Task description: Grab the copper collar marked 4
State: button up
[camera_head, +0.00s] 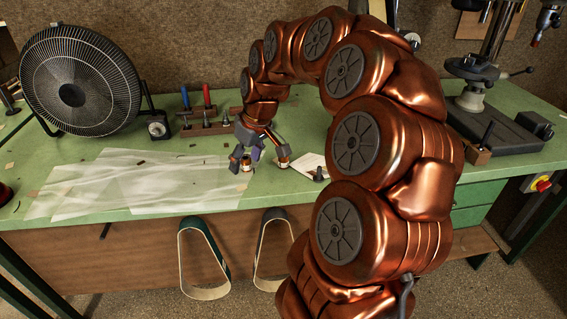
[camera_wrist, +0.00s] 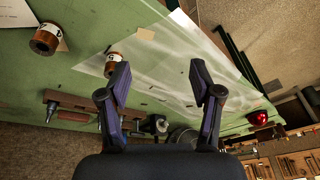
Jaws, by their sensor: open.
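Two copper collars with pale marked ends show in the wrist view. One collar (camera_wrist: 114,64) stands by the left finger, at the edge of a clear sheet. The other collar (camera_wrist: 45,40) is farther left, by a white paper. Their marks are too small to read surely, so I cannot tell which is 4. In the head view, one collar (camera_head: 246,164) is at my gripper's left finger and the other (camera_head: 283,162) is just right of it. My gripper (camera_head: 256,157) is open, low over the green bench. Its fingers (camera_wrist: 160,82) have no collar between them in the wrist view.
A black fan (camera_head: 80,85) stands at the back left. A tool rack (camera_head: 205,127) with red and blue handles is behind my gripper. Clear sheets (camera_head: 140,185) cover the bench's left front.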

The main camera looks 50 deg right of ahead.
jog(key=m+t+h, duration=0.1)
send_over(284, 160)
jog(key=s, duration=0.2)
notch_tip(284, 160, down, 3)
jog(key=shift+w+d+p+x, duration=0.1)
jog(key=shift+d+p+x, duration=0.2)
jog(key=shift+x, duration=1)
jog(key=shift+w+d+p+x, duration=0.1)
jog(key=shift+p+x, duration=0.25)
jog(key=shift+x, duration=0.9)
jog(key=shift+w+d+p+x, duration=0.1)
jog(key=shift+d+p+x, duration=0.2)
jog(key=shift+x, duration=1)
jog(key=shift+a+r, duration=0.1)
jog(key=shift+r, duration=0.05)
grip_shut()
